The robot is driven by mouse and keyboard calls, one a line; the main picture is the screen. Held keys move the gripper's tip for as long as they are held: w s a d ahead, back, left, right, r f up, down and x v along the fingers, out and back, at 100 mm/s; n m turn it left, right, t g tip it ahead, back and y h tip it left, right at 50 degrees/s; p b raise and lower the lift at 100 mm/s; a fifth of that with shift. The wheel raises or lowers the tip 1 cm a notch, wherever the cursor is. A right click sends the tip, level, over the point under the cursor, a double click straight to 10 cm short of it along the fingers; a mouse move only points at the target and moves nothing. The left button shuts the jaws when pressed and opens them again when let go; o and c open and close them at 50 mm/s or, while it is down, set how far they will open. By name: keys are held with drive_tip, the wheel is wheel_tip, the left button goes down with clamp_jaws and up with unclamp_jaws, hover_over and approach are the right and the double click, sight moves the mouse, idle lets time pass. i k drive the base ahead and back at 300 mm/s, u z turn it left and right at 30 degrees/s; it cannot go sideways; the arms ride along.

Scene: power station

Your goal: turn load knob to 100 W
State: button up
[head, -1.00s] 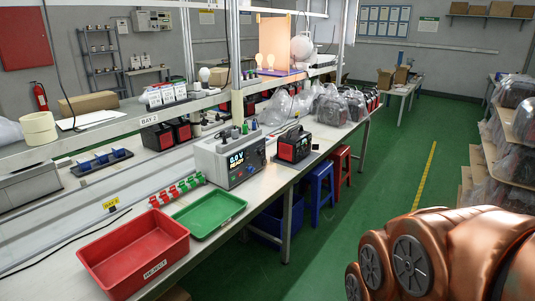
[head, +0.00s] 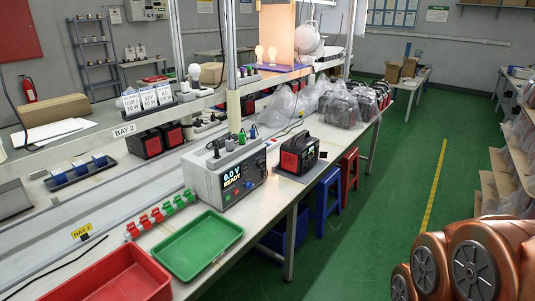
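A grey load tester box (head: 229,171) stands on the workbench, its display reading "0.0 V READY". Small dark knobs (head: 259,163) show on the right part of its front face, but their markings are too small to read. A red and black power unit (head: 299,152) stands on a dark mat just right of the tester. My copper-coloured arm fills the lower right corner, well apart from the bench. My gripper is not in view.
A green tray (head: 198,244) and a red bin (head: 108,278) lie at the bench's near end. Several red and green clips (head: 160,213) lie left of the tester. Blue (head: 327,195) and red (head: 349,172) stools stand at the bench side. The green aisle floor (head: 385,215) is clear.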

sight(261, 163)
drive_tip(key=i, duration=1.3)
drive_tip(key=u, duration=1.4)
